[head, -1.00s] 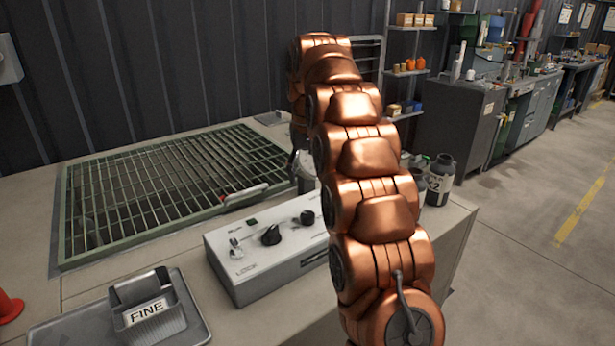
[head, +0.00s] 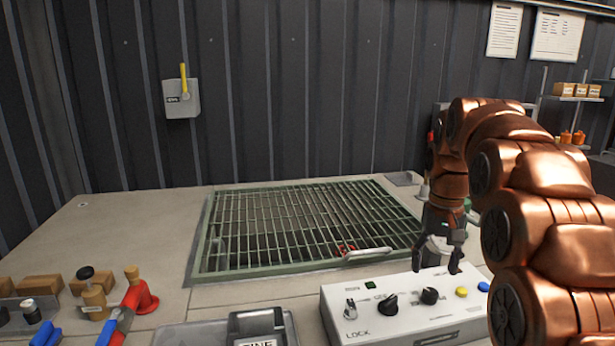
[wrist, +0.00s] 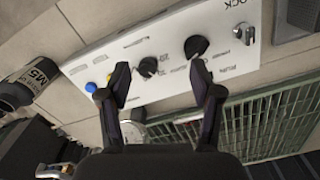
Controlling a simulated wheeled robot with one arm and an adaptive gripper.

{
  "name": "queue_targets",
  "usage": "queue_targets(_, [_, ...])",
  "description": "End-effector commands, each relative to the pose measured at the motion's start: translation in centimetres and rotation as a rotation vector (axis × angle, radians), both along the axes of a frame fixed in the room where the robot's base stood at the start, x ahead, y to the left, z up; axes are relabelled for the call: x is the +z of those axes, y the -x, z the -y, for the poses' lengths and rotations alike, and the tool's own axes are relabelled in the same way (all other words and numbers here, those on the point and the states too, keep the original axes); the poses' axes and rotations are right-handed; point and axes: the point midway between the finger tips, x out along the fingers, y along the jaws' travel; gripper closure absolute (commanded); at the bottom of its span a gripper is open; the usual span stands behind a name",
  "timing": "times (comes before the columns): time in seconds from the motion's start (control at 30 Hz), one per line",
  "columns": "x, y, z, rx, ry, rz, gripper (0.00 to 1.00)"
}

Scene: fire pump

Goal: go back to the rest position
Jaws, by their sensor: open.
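My gripper (head: 440,264) hangs fingers down at the back right of the white control box in the head view. It is open and empty. In the wrist view my gripper (wrist: 160,82) shows two dark fingers spread apart, with the control box (wrist: 165,60) beyond them. My copper arm fills the right side of the head view and hides part of the bench there.
The control box (head: 400,318) carries dark knobs, a yellow and a blue button. A green grate (head: 310,225) with a handle lies behind it. A grey tray (head: 180,335), a red funnel-like piece (head: 140,297) and small boxes are at front left. A grey wall box (head: 181,99) has a yellow lever.

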Motion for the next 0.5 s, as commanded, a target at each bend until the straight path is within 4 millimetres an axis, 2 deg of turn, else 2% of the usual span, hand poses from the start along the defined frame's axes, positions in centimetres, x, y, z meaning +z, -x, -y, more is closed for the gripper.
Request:
queue_targets(0.03, [0.4,1.3,-0.6,0.009,-0.002,-0.009,0.35])
queue_targets(0.1, [0.6,2.8,-1.2,0.018,-0.001,-0.011,0.35])
queue_targets(0.5, [0.2,12.5,-4.5,0.071,-0.007,-0.048,0.35])
